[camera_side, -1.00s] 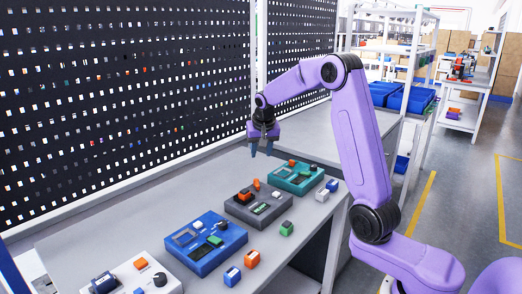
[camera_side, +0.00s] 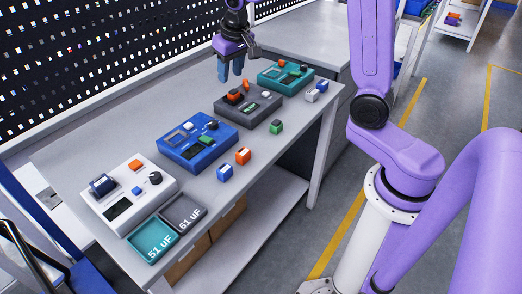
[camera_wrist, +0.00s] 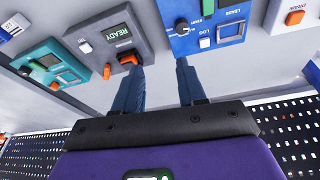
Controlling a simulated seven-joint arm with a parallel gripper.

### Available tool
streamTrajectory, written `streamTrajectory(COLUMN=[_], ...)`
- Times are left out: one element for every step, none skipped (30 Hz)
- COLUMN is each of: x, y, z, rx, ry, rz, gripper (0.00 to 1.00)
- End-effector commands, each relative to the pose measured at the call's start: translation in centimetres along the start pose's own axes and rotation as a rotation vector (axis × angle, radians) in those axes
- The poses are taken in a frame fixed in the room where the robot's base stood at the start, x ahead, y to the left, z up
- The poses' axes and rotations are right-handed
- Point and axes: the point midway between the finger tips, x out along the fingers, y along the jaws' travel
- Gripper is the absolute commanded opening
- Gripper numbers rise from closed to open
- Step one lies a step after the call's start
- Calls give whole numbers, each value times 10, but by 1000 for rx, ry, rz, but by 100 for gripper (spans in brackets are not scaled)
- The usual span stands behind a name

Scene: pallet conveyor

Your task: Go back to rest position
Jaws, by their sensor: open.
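My gripper (camera_side: 231,78) hangs above the bench, with its two blue fingers pointing down behind the dark grey device (camera_side: 265,108). In the wrist view my gripper (camera_wrist: 160,75) shows its fingers wide apart, with only bare bench between them. The left finger's tip appears close to an orange part (camera_wrist: 127,58) on the dark grey device, which reads "READY". I cannot tell whether they touch. The right finger's tip lies below the blue device (camera_wrist: 205,48) in the picture.
On the bench (camera_side: 300,130) stand a teal device (camera_side: 271,80), a blue device (camera_side: 182,153) and a white device (camera_side: 130,222). Small blocks, such as an orange one (camera_side: 243,156), lie along the front. Two trays marked 51 uF (camera_side: 152,243) and 61 uF (camera_side: 187,212) sit at the near end. A perforated board (camera_side: 90,75) rises behind.

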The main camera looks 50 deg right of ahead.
Motion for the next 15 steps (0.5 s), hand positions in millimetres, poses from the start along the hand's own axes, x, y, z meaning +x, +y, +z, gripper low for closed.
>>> streamTrajectory(x=[-4,-6,-9,-11,-13,-16,-18,-20,-23,-25,-28,-30,-32,-34,-37], y=[-10,-15,-22,-26,-30,-36,-39,-43,-47,-50,-52,-54,-56,-58,-59], z=[12,20,30,38,46,57,65,73,85,94,102,114,123,132,144], rx=[-53,-86,-126,-159,-190,-233,-264,-297,-338,-371,-403,-445,-478,-511,-553], ry=[-8,-14,-21,-27,-32,-39,-44,-49,-56,-62,-67,-74,-78,-83,-89], rz=[-13,-21,-31,-38,-45,-54,-61,-68,-77,-84,-90,-98,-105,-111,-119], gripper=[40,40,40,40,40,40,40,40,40,40,40,40,40,40,40])
